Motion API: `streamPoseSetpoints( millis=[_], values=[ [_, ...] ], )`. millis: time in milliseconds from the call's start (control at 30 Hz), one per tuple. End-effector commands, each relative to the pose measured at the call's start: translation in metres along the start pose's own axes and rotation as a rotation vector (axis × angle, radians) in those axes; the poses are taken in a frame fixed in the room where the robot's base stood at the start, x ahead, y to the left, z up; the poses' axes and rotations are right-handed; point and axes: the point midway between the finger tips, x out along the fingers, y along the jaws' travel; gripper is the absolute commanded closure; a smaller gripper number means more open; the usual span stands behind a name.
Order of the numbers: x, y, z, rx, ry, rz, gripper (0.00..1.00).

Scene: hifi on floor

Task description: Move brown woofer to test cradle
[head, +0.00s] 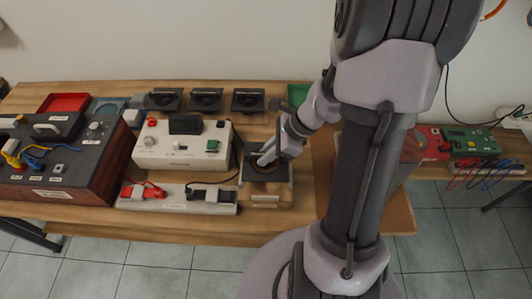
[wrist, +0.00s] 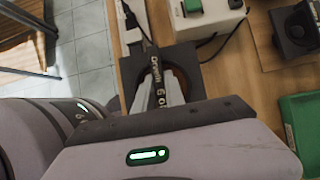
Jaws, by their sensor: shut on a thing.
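The brown woofer (head: 274,175) has a dark square frame and a brown ring. In the head view it is at the middle, on or just above a light wooden block with a label, which looks like the test cradle (head: 258,198). I cannot tell whether the two touch. My gripper (head: 265,159) points down at the woofer's middle and is shut on it. In the wrist view the gripper fingers (wrist: 166,92) cover much of the woofer (wrist: 186,58), and the brown ring shows beside them. The block is mostly hidden there.
A white tester box (head: 182,145) and a strip with red and black clips (head: 178,198) stand left of the woofer. Several dark speakers (head: 206,99) line the back. A large dark wooden unit (head: 60,160) is at far left. A green tray (wrist: 303,122) lies nearby.

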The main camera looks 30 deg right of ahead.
Motion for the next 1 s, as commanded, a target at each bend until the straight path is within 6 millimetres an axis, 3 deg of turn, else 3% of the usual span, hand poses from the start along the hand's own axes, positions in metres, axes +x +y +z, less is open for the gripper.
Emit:
streamPoseSetpoints(
  millis=[1000],
  values=[
    [0.027, 0.0, -0.017, 0.0, -0.001, -0.001, 1.0]
  ],
)
